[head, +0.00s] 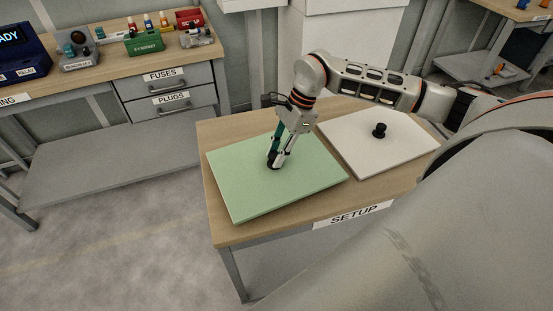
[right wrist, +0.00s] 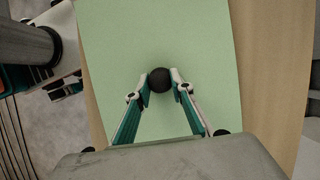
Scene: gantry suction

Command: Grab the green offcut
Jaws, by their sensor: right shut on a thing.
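The green offcut (head: 240,185) is a flat pale green panel lying on the wooden table marked SETUP, with a dark round knob in its middle. My right gripper (head: 274,162) reaches down from above and is shut on that knob. In the right wrist view, the fingertips of the right gripper (right wrist: 160,80) press on both sides of the black knob (right wrist: 160,79), with the green offcut (right wrist: 200,40) filling the area behind it. The panel appears to lie flat on the table. My left gripper is not in view.
A white panel (head: 350,140) with a black knob (head: 379,130) lies beside the green one on the SETUP table (head: 225,230). A bench (head: 80,85) at the upper left carries several small devices and has drawers labelled FUSES and PLUGS. The floor between them is clear.

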